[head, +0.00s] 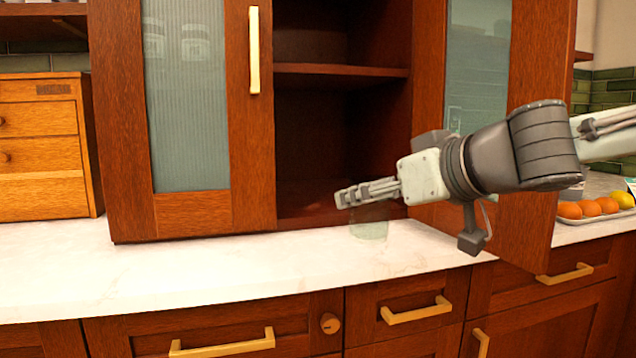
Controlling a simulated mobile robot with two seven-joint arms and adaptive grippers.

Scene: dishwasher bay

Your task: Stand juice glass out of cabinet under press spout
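A clear, faintly greenish juice glass (369,228) is upright at the front edge of the open cabinet (340,72), its lower part seen against the white counter. My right gripper (352,194) reaches in from the right, its fingers pointing left across the top of the glass and hiding its rim. The fingers are seen side-on, so I cannot tell whether they are closed on the glass. I also cannot tell whether the glass rests on the counter or hangs just above it. My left gripper is out of view. No press spout can be made out.
The right cabinet door (548,110) stands open behind my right arm. The left glazed door (188,110) is at the left. A tray (600,216) of oranges and a lemon is at the far right. A wooden drawer box (45,150) stands left. The left counter (60,265) is clear.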

